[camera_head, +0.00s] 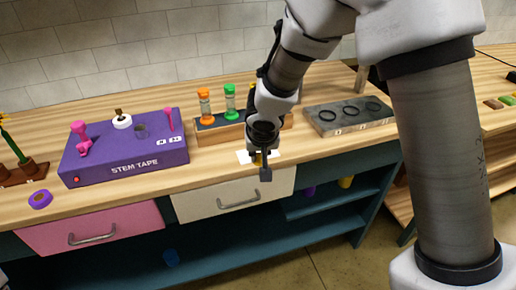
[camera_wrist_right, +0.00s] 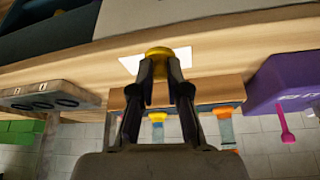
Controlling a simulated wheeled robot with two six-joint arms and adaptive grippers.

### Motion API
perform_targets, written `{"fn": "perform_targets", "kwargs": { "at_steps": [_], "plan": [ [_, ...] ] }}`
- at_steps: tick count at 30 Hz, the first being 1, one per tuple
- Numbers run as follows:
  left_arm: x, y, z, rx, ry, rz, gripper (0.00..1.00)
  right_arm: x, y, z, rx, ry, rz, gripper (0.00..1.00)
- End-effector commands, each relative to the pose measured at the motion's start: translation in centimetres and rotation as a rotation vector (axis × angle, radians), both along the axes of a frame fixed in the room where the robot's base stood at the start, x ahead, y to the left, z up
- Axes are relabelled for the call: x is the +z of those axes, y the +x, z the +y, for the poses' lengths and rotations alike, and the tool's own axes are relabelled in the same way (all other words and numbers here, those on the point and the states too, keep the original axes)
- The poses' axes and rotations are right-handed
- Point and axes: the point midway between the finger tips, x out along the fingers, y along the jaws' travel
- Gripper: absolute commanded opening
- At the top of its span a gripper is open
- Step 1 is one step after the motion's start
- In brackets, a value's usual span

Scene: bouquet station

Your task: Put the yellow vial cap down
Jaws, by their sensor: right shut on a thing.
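The yellow vial cap (camera_wrist_right: 158,51) is between the fingertips of my right gripper (camera_wrist_right: 161,68) in the right wrist view. My right gripper (camera_head: 262,168) is shut on it, at the front edge of the wooden counter. A white card (camera_head: 243,156) lies on the counter there, and it also shows around the cap in the wrist view (camera_wrist_right: 198,59). The cap is at the card; I cannot tell if it touches it. In the head view the gripper mostly hides the cap. My left gripper is not in view.
Behind the gripper stands a wooden rack (camera_head: 222,132) with an orange-capped vial (camera_head: 205,104) and a green-capped vial (camera_head: 230,102). A grey block with dark rings (camera_head: 348,116) is to the right. A purple stem tape station (camera_head: 125,155) and purple tape roll (camera_head: 40,199) are left.

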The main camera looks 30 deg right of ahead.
Motion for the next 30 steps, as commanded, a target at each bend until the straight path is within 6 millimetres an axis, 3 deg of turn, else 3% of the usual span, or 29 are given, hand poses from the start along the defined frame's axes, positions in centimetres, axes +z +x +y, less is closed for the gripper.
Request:
{"fn": "perform_targets", "kwargs": {
  "at_steps": [1, 4, 11, 13, 16, 29, 30],
  "plan": [
    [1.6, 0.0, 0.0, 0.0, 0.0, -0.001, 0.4, 0.7, 1.4, -0.7, -0.003, 0.006, 0.001, 0.04],
    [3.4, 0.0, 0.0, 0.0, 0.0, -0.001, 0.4, 0.6, 4.1, -2.1, -0.002, 0.002, 0.002, 0.04],
    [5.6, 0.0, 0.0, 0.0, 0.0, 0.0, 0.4, -0.1, 7.3, -3.9, -0.001, 0.0, 0.001, 0.04],
    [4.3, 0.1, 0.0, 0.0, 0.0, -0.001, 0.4, -2.5, 7.2, -3.8, 0.002, -0.002, 0.004, 0.04],
    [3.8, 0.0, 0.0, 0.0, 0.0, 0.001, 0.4, -4.1, 7.2, -3.8, 0.002, -0.002, 0.003, 0.04],
    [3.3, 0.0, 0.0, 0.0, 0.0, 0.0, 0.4, -4.7, 7.2, -3.8, 0.001, 0.0, 0.0, 0.04],
    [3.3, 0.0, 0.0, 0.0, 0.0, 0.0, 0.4, -4.6, 7.2, -3.8, 0.001, 0.0, 0.0, 0.19]
  ]
}}
